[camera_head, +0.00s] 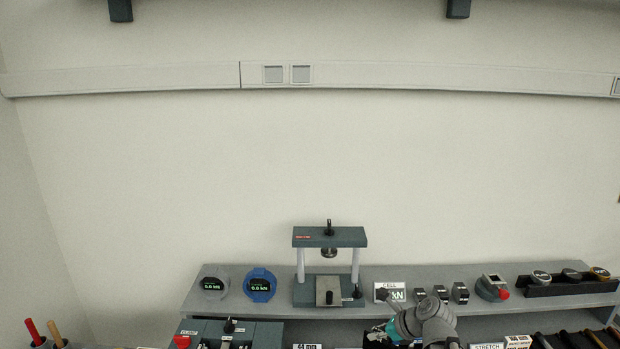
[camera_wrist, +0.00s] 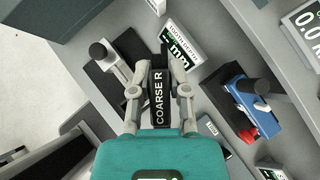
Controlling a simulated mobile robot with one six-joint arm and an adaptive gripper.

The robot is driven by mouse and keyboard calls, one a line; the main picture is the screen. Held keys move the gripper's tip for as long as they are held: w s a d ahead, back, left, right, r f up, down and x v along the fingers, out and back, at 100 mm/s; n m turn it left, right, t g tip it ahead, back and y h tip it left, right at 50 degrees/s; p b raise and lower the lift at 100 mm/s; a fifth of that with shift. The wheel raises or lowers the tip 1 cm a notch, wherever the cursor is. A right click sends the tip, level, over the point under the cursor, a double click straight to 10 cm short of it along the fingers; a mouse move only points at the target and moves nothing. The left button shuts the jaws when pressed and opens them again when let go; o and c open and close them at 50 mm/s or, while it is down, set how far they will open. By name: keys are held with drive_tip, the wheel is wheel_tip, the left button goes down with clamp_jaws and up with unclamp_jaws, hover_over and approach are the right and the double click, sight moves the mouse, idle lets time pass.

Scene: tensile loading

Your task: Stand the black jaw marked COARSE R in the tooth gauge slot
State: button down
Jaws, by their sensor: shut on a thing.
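In the wrist view, my gripper (camera_wrist: 160,72) is shut on the black jaw marked COARSE R (camera_wrist: 158,100), its white lettering running along the jaw between the two fingers. Just beyond the fingertips is a tooth depth display (camera_wrist: 181,43) reading in mm. Beside it on the left is a dark device with a grey round-ended lever (camera_wrist: 104,56); I cannot tell whether this is the tooth gauge, and no slot shows clearly. In the head view, my gripper is low at the bottom edge, mostly hidden by my arm, and the jaw cannot be made out.
A blue device with a black handle (camera_wrist: 255,86) and a red knob stands right of my gripper. A kN display (camera_wrist: 306,30) is at the upper right. In the head view, a press frame (camera_head: 329,238) stands on the grey shelf (camera_head: 450,273), with blocks and dials along it.

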drive_tip(key=shift+a+f, duration=0.1)
drive_tip(key=shift+a, duration=0.15)
drive_tip(key=shift+f+b, duration=0.85)
drive_tip(key=shift+b, duration=0.1)
drive_tip(key=shift+d, duration=0.15)
